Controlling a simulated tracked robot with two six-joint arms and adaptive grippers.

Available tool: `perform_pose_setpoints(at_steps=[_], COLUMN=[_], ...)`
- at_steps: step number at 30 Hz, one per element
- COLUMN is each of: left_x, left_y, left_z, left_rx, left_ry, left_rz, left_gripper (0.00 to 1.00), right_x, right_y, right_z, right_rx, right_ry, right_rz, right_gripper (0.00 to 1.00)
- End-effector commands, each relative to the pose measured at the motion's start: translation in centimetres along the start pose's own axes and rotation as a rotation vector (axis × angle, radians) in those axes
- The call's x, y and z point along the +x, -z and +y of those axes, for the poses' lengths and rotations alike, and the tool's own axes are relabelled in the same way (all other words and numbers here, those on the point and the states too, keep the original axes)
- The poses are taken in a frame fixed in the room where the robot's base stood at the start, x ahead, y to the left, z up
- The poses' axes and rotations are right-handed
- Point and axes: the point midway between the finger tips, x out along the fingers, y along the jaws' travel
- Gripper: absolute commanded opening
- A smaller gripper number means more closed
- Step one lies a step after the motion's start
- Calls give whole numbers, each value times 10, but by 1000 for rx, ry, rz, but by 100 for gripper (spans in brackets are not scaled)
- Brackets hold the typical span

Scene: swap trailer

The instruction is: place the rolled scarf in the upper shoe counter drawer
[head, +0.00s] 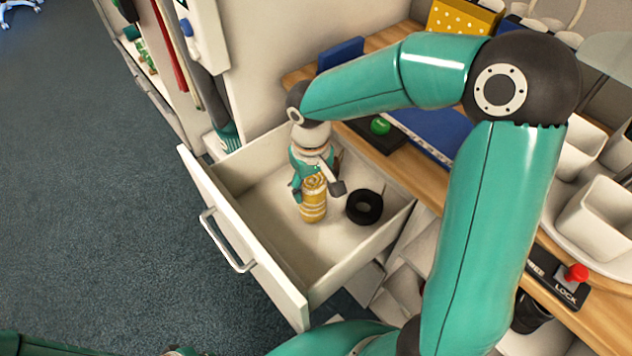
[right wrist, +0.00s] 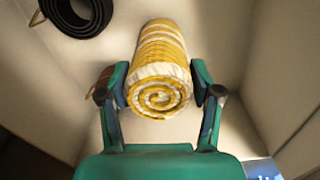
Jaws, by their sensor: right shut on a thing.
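The rolled scarf (head: 313,204), yellow and white striped with a spiral end, is inside the pulled-out white drawer (head: 246,234). My right gripper (head: 316,178) is shut on it, reaching down from above. In the right wrist view the fingers (right wrist: 161,97) press on both sides of the scarf (right wrist: 160,62), near its spiral end. The scarf is low over the drawer floor; I cannot tell whether it touches. My left gripper is not in view.
A coiled black belt (head: 364,207) lies in the drawer, right of the scarf. A brown item (right wrist: 103,84) shows partly behind a finger. Drawer floor left of the scarf is clear.

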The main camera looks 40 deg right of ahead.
Motion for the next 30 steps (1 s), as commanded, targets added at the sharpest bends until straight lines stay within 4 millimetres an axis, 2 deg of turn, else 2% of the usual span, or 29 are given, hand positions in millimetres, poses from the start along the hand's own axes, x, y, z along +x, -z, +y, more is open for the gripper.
perform_pose_setpoints(at_steps=[3,4,8,17,22,26,30], left_x=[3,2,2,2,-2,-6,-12], left_y=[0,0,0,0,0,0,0], left_z=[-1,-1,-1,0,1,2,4], left_rx=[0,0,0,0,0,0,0], left_ry=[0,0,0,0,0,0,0], left_rz=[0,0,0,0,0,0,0], left_gripper=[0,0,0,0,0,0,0], right_x=[3,2,2,2,-6,-25,-53], right_y=[0,0,0,0,1,1,1], right_z=[0,0,0,0,0,0,0], right_rx=[0,0,0,1,1,1,1], right_ry=[0,0,0,0,0,0,0], right_rz=[1,0,0,0,3,6,7], right_gripper=[7,67,89,89,89,89,89])
